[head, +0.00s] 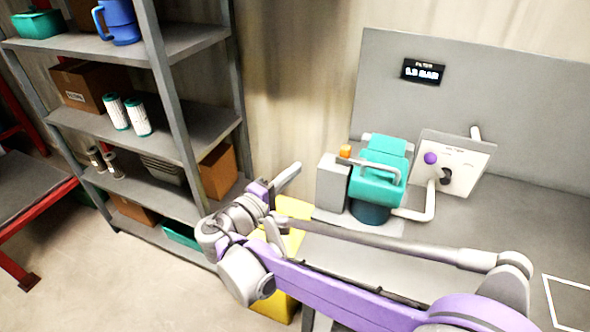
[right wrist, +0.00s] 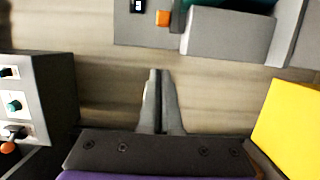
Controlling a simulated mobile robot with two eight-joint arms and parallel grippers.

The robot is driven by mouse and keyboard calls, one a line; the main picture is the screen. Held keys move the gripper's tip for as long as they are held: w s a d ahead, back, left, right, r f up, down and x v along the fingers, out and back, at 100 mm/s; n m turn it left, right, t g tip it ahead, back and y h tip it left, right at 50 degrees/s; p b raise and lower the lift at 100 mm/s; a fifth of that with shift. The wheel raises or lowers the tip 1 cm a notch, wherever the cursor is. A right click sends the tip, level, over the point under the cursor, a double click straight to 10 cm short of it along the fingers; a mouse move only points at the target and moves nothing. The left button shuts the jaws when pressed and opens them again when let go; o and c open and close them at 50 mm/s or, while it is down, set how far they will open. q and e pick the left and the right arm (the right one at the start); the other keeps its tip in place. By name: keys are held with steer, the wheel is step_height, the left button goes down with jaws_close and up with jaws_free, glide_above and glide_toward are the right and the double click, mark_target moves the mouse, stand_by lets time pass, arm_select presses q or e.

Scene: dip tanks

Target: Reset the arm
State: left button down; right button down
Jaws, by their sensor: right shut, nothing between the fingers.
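My right arm, with purple and grey links, reaches across the lower part of the head view from the right. Its gripper (head: 287,179) is beside the grey box of the teal pump, on its left, apart from it. In the right wrist view the gripper's two fingers (right wrist: 158,85) lie together, shut with nothing between them, in front of the plain wall. My left gripper is not in view.
The teal pump (head: 378,172) stands on a grey bench beside a panel (head: 449,164) with a purple knob. A grey shelf rack (head: 190,140) stands left. A yellow container (head: 286,250) is partly hidden behind my arm. A control box (right wrist: 38,95) shows in the wrist view.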

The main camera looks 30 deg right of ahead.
stand_by(0.3)
